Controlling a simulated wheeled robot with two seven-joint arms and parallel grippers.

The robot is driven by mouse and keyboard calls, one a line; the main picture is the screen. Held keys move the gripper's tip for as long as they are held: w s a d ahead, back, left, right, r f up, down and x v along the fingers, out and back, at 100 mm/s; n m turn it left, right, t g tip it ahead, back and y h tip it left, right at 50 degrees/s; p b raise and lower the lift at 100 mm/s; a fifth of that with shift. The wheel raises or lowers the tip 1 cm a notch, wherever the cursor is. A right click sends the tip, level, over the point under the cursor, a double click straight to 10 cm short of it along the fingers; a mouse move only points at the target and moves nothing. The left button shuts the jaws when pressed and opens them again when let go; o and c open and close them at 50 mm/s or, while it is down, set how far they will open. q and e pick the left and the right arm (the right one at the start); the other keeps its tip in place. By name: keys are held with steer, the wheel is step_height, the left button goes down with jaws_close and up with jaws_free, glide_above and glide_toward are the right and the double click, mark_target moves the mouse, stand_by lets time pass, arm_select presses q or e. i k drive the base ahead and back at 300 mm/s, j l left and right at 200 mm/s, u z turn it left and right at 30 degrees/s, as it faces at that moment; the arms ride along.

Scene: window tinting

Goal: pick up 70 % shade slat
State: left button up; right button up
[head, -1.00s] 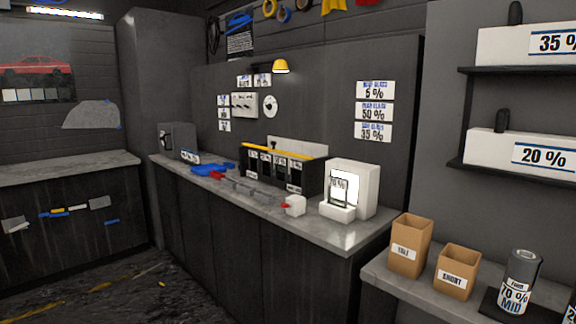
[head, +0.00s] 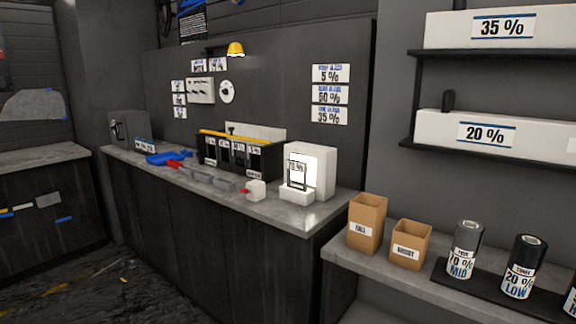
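A small dark-framed slat (head: 297,175) stands in front of the lit panel of a white box (head: 322,165) on the long grey counter. Its label seems to read 70 %, but it is small. A black rack (head: 262,165) with a yellow top edge stands left of it and holds several labelled pieces, too small to read for sure. A dark roll marked 70 % MID (head: 465,250) stands upright on the right shelf; it is a roll, not a slat. Neither of my grippers is in view.
Blue and red tools (head: 170,158) and grey blocks lie along the counter (head: 285,218). Two brown boxes (head: 366,225) and a 20 % LOW roll (head: 523,268) stand on the right shelf. Wall shelves hold white 35 % and 20 % boxes (head: 490,135). Floor shows at lower left.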

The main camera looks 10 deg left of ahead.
mark_target(296, 170)
steer(key=i+l+u, duration=0.1)
steer(key=i+u, duration=0.15)
steer(key=i, duration=0.3)
steer(key=i+l+u, duration=0.25)
steer(key=i, duration=0.3)
steer(key=i+l+u, duration=0.25)
steer(key=i, duration=0.25)
